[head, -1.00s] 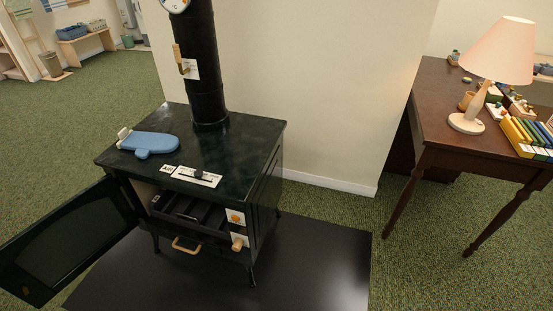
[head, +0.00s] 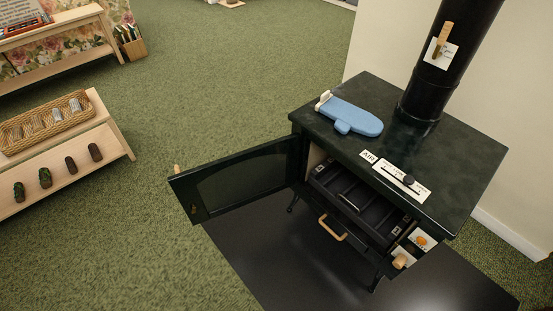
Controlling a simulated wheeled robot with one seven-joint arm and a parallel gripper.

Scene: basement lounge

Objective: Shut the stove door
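The dark green-black stove (head: 462,165) stands at the right of the head view. Its door (head: 245,180) is swung wide open to the left, hinged at the stove's left front edge. The door has a dark window panel and a small wooden handle (head: 177,169) at its free end. The open front shows a dark inner tray or grate (head: 350,196). A drawer with a wooden pull (head: 332,229) sits below the opening. My gripper is not in the view.
A blue oven mitt (head: 352,117) lies on the stove top. A dark floor plate (head: 270,262) lies under the stove. A low wooden shelf (head: 118,142) with a basket (head: 45,122) stands at the left. Green carpet between shelf and door is clear.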

